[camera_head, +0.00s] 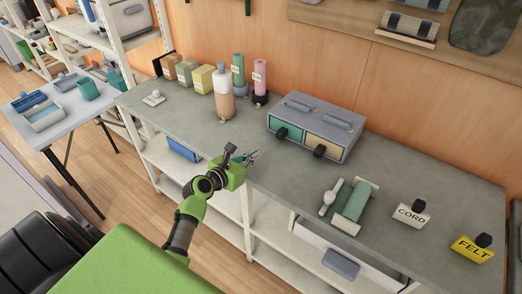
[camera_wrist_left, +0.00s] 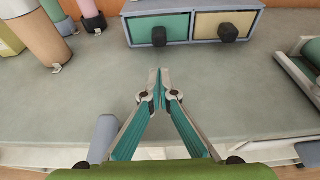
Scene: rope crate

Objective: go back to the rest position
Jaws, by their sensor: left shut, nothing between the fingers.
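My left gripper (camera_head: 252,156) is at the front edge of the grey workbench (camera_head: 310,170), at the end of my green arm. In the left wrist view its two teal-lined fingers (camera_wrist_left: 159,75) meet at the tips, shut and empty, over bare bench top. My right gripper does not show in either view.
A grey drawer box (camera_head: 318,123) with a teal and a yellow drawer stands behind my gripper. Bottles (camera_head: 223,95) and boxes (camera_head: 202,78) stand left of it. A green roller device (camera_head: 353,201), a CORD block (camera_head: 411,213) and a FELT block (camera_head: 472,249) lie right.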

